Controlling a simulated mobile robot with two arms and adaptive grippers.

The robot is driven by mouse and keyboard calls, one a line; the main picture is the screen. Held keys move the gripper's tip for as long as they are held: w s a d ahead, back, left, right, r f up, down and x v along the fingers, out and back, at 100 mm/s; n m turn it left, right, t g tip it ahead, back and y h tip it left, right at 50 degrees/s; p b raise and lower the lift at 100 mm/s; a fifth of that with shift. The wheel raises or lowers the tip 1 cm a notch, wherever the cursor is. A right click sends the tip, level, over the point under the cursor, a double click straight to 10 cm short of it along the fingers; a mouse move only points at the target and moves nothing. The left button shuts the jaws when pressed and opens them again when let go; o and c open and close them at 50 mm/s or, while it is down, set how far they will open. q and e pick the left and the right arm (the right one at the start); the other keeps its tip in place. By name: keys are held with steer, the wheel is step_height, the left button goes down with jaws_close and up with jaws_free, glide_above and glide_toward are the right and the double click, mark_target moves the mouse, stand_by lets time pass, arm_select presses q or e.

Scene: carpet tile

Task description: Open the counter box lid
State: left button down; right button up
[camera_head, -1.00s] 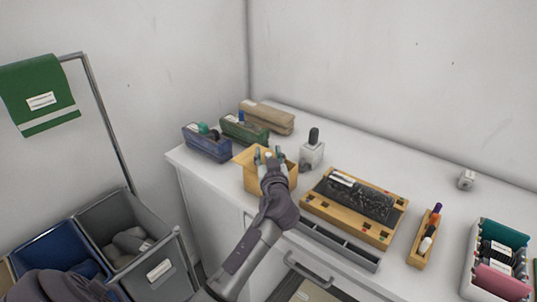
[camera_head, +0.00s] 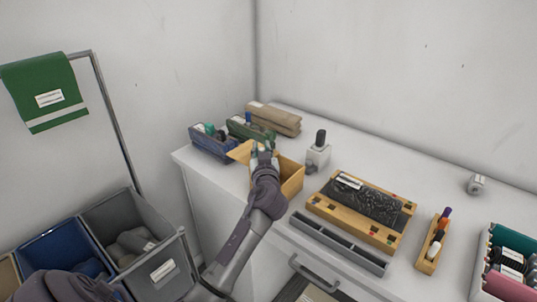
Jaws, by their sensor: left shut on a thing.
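The counter box is a tan, square-sided box (camera_head: 292,181) on the white counter, left of the wooden tray in the head view. Its lid (camera_head: 240,152) is swung out past the left side of the box, and part of the inside shows on the right. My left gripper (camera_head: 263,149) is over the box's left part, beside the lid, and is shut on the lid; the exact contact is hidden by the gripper. My forearm and wrist cover the box's front left. My right gripper is not in view.
Blue (camera_head: 213,143) and green (camera_head: 249,129) organisers stand close behind the box.

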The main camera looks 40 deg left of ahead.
arm_select(q)
steer(key=shift+d, duration=0.1)
steer(key=c, duration=1)
jaws_free()
steer(key=shift+s, duration=0.1)
steer(key=v, duration=1.2)
steer(key=shift+f, duration=0.1)
